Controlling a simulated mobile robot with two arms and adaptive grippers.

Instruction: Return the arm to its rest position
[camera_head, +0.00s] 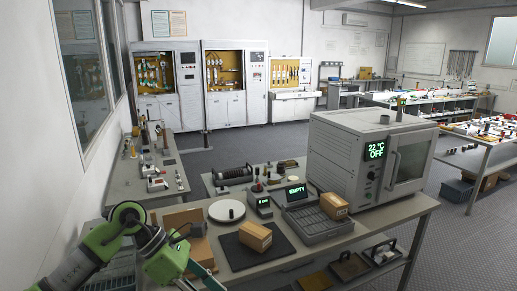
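My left arm, green and grey, comes in at the lower left corner. Its gripper (203,275) is at the bottom edge, in front of the near bench and partly cut off. Whether its fingers are open or shut cannot be made out, and nothing is clearly seen in them. My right arm and gripper are not in view.
The bench (335,245) holds a brown box on a black mat (285,248), another brown box (334,205) on a grey tray, a white disc (226,210), two small displays and a grey oven (340,150) reading "22 °C OFF". An open cardboard box (178,218) stands beside my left arm.

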